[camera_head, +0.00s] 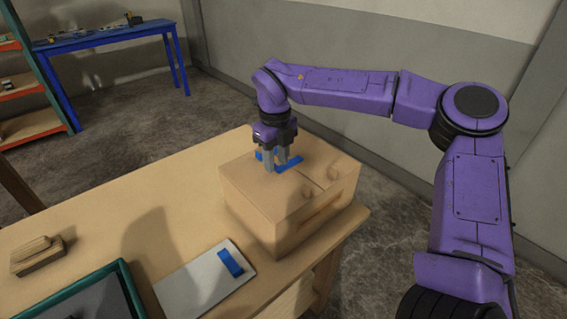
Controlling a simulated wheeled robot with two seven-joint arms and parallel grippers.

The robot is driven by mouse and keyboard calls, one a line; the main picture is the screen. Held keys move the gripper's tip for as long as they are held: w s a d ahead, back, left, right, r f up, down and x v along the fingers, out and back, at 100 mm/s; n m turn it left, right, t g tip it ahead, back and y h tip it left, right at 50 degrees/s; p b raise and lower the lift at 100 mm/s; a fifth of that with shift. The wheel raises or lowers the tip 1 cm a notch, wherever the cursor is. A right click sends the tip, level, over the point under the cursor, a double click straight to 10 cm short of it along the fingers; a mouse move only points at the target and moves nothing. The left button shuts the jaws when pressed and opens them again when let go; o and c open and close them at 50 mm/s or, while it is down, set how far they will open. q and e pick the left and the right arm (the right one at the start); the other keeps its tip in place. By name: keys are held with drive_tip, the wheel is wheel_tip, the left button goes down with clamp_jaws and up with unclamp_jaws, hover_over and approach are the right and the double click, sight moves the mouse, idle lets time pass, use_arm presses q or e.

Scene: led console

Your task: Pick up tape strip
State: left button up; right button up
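A wooden box (262,205) stands on the table's right end. A blue tape strip (291,163) lies at its top, partly hidden by my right gripper (277,160). A bit of blue also shows left of the fingers; I cannot tell if it is the same strip. My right gripper points down with its fingertips at the box top, beside or around the strip. A small gap shows between the fingers, but whether they hold the strip is unclear. Another blue piece (230,262) lies on a pale grey plate (196,287). My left gripper is not in view.
The wooden table (118,215) also holds a small wooden block (37,256) at left and a green-framed tray (126,284) in front. Round knobs stand on the box top. A blue table (100,38) and shelf stand far behind. The table's middle is clear.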

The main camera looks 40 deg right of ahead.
drive_tip(key=shift+s+d+f, duration=0.15)
drive_tip(key=shift+s+f, duration=0.05)
drive_tip(key=shift+f, duration=0.3)
clamp_jaws()
wheel_tip(320, 180, up, 2)
drive_tip(key=shift+r, duration=0.2)
drive_tip(key=s+a+r, duration=0.4)
drive_tip(key=a+r, duration=0.1)
drive_tip(key=r, duration=0.2)
drive_tip(key=s+a+r, duration=0.4)
drive_tip(key=a+r, duration=0.2)
drive_tip(key=r, duration=0.1)
drive_tip(key=shift+a+r, duration=0.3)
